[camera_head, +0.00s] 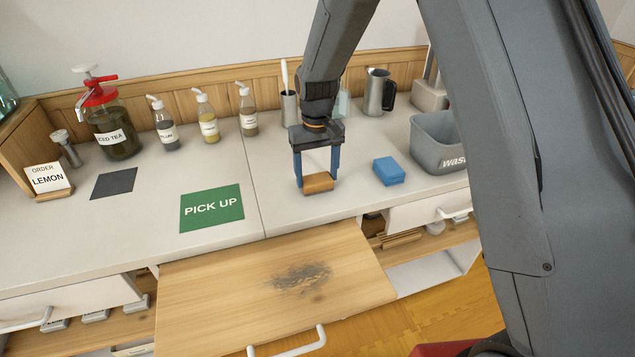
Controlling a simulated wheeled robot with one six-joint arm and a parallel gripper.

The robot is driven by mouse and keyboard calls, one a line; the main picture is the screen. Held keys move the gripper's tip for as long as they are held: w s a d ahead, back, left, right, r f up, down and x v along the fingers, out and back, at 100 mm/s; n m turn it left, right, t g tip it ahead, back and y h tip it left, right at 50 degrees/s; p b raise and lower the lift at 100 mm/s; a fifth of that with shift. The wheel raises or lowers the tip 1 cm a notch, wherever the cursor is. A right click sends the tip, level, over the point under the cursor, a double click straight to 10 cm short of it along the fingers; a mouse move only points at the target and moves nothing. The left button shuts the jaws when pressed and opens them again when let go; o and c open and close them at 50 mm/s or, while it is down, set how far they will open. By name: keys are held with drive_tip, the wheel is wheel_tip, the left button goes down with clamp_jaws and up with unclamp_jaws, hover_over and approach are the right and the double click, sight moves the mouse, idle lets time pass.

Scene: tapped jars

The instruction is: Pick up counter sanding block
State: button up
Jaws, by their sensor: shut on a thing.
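My gripper (317,168) points down over the counter (280,215), near its front edge. It is shut on a tan sanding block (318,183), with a blue finger on each side of it. The block is level and close to the counter top. I cannot tell whether it touches the surface or is slightly above it.
A blue sponge (389,171) lies just right of the block, with a grey waste bin (440,140) beyond it. A green PICK UP mat (212,207) lies to the left. Syrup bottles (207,120) and a cup (289,108) stand behind. A wooden board (230,290) with a dark stain juts out below the counter.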

sight(317, 178)
wheel_tip(317, 178, up, 10)
drive_tip(key=b, duration=0.2)
drive_tip(key=shift+b, duration=0.4)
